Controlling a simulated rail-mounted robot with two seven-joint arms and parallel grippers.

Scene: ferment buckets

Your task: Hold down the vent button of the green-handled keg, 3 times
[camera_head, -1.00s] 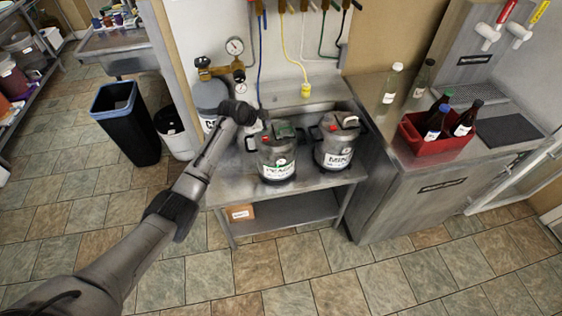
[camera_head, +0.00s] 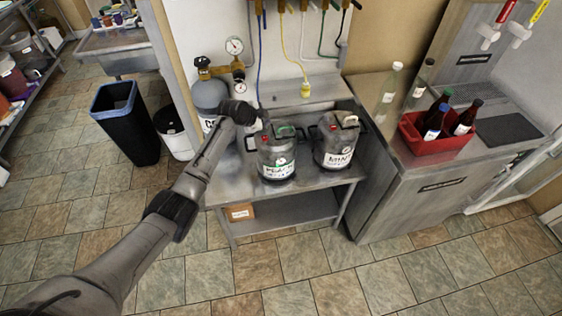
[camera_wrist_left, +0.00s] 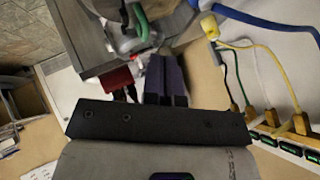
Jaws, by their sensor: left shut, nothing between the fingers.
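The green-handled keg (camera_head: 277,158) stands on the steel bench, a grey pot with a white label and a green handle (camera_head: 286,131) on top. Its red vent button (camera_head: 265,138) is at the left of the lid. My left gripper (camera_head: 259,124) is at the lid's upper left, small and partly hidden by my wrist. In the left wrist view its two dark fingers (camera_wrist_left: 165,62) are together and empty. The green handle (camera_wrist_left: 140,20) and red button (camera_wrist_left: 144,58) show just beyond the fingertips. I cannot tell whether they touch the button. My right gripper is not in view.
A second keg (camera_head: 336,145) with a pale handle stands close at the right. A gas cylinder with gauges (camera_head: 209,96) is behind my wrist. Coloured hoses hang on the wall above. A red crate (camera_head: 425,143) with bottles stands on the right counter.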

